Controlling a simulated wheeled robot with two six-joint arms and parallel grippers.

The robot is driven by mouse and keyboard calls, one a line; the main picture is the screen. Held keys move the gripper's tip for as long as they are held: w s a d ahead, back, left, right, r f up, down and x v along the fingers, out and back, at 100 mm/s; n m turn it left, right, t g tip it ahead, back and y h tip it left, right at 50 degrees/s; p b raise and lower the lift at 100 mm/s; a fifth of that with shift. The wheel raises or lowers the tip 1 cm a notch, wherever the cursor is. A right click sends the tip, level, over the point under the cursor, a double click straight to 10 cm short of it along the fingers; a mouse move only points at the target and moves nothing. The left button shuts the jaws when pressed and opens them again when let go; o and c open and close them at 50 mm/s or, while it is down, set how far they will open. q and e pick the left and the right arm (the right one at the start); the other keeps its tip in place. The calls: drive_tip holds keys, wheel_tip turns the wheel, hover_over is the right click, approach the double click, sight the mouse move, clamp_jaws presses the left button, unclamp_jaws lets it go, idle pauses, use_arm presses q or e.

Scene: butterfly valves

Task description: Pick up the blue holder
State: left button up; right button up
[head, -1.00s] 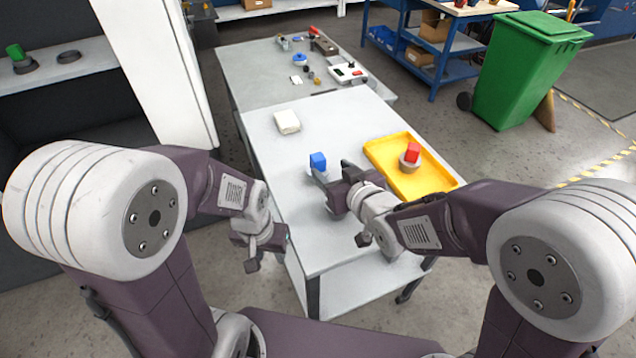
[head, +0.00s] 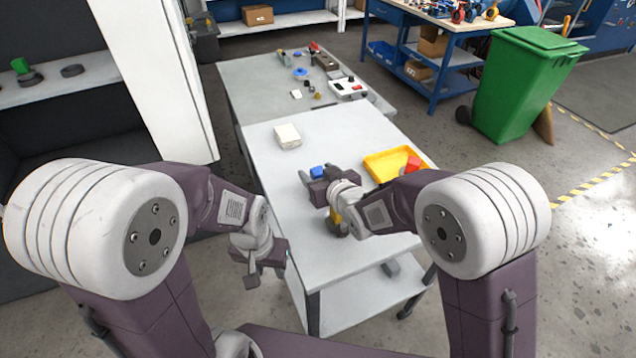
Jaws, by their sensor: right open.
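The blue holder (head: 318,172) stands on the light grey table (head: 290,208), left of the yellow tray. Its lower part is hidden by my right gripper. My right gripper (head: 315,181) is open, its fingers right at the blue holder on the near side. I cannot tell whether they touch it. My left gripper (head: 264,279) hangs low beside the table's left front edge, away from the holder. Whether its jaws are open is unclear.
A white block (head: 287,136) stands at the back left. A second table (head: 253,82) holds small parts. A green bin (head: 522,85) stands beyond.

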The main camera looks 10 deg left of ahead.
clamp_jaws()
idle(1.2)
drive_tip(key=shift+r, duration=0.1)
